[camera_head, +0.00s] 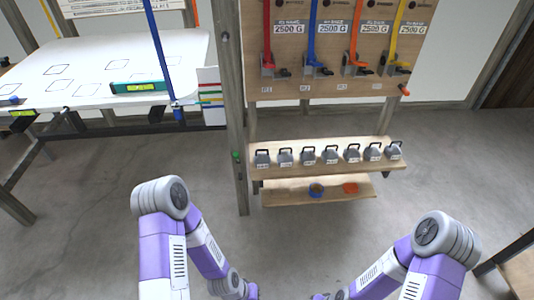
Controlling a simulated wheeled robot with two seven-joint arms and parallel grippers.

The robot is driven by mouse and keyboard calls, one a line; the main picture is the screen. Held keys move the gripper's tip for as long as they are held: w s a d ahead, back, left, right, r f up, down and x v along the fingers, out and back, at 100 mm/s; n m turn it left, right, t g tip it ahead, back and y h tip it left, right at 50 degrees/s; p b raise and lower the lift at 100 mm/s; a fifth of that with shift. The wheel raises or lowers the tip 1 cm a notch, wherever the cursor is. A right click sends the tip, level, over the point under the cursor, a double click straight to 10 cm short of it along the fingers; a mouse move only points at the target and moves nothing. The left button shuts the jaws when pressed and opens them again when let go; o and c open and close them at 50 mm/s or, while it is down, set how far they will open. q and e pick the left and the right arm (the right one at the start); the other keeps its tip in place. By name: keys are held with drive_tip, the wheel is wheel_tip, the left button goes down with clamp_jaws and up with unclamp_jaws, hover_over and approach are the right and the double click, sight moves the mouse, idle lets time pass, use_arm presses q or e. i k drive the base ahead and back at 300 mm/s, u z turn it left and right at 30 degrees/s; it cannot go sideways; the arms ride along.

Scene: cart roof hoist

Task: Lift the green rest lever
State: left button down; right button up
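A small green piece (237,155) sits on the grey wooden post, at about the height of the shelf of weights. It is too small to tell its exact shape or whether it is the rest lever. Both of my arms come in from the bottom of the view and bend toward the middle of the lower edge. My grippers lie outside the picture, so their fingers cannot be seen. Nothing touches the green piece.
A shelf (320,174) of several grey weights stands right of the post (238,120). Above it, a board (340,82) carries red, blue, orange and yellow hanging scales. A white table (90,65) with a teal spirit level (138,88) is left. The floor in front is clear.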

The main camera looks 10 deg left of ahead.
sight(236, 155)
drive_tip(key=z, duration=0.15)
drive_tip(key=i, duration=0.85)
drive_tip(key=u, duration=0.25)
